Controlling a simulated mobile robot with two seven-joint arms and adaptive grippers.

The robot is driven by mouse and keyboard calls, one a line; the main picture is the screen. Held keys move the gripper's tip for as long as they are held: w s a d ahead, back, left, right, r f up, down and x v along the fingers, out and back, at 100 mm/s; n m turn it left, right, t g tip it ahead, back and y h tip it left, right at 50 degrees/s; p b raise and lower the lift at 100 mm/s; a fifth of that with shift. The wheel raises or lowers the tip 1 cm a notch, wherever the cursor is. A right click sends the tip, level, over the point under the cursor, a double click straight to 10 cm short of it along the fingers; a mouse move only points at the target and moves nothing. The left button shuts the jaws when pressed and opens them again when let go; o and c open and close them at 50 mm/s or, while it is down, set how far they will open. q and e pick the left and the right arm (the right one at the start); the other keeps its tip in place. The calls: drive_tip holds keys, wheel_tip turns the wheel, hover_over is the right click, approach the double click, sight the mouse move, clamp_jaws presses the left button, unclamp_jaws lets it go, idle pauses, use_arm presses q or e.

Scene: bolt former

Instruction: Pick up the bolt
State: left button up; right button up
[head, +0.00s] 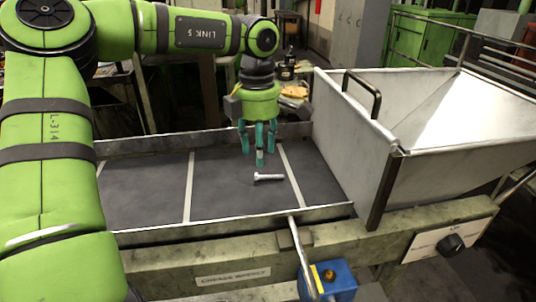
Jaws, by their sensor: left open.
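A small pale metal bolt (268,177) lies on its side on the dark conveyor belt (225,185), close to a white stripe across the belt. My left gripper (258,155) hangs over the belt with its teal fingers pointing down. It is open and empty, just behind and slightly left of the bolt. The fingers appear apart from the bolt; their exact height above the belt is hard to tell. My right gripper is not in view.
A large white metal hopper (354,130) with a dark handle stands at the belt's right end. Low metal rails edge the belt. A blue box (334,281) with a lever stands at the front, and a black knob (450,245) is at the right. The belt's left part is clear.

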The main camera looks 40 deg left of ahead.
sight(258, 176)
use_arm(q)
drive_tip(key=shift+w+a, duration=0.1)
drive_tip(key=shift+w, duration=0.05)
drive_tip(key=f+p, duration=0.1)
drive_tip(key=f, duration=0.2)
drive_tip(key=shift+s+p, duration=0.35)
drive_tip(key=shift+p, duration=0.05)
wheel_tip(258, 176, down, 3)
drive_tip(key=shift+w+a+r+p, duration=0.1)
drive_tip(key=shift+a+r+p, duration=0.05)
drive_tip(key=shift+p, duration=0.2)
drive_tip(key=shift+w+f, duration=0.1)
drive_tip(key=shift+f, duration=0.4)
drive_tip(key=c, duration=0.7)
clamp_jaws()
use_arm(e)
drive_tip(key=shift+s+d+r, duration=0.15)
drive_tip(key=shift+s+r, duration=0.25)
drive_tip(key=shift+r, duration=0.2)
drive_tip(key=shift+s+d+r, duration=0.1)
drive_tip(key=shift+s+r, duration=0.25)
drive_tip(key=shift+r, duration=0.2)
